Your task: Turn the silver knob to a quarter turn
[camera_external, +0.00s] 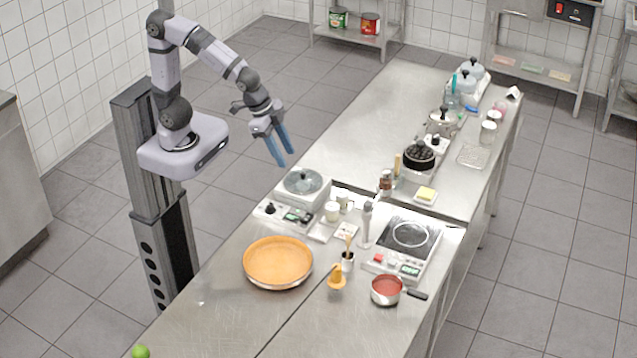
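My gripper (284,158) has two blue fingers. They are apart with nothing between them, and they hang in the air at the counter's left edge, above and left of the white appliance with a glass lid (303,184). A front panel (285,216) on that appliance carries a small dark round knob (270,209) and a display. A second panel (392,265), in front of the black hob (409,238), has a red button and small controls. I cannot tell at this size which control is the silver knob, nor how any knob is turned. My gripper touches none of them.
A large orange-filled round pan (278,262) sits left of centre on the steel counter (225,310). A saucepan of red sauce (386,290), an orange juicer-like item (337,278) and a cup with utensils (347,261) stand nearby. The counter's far left part (350,125) is clear.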

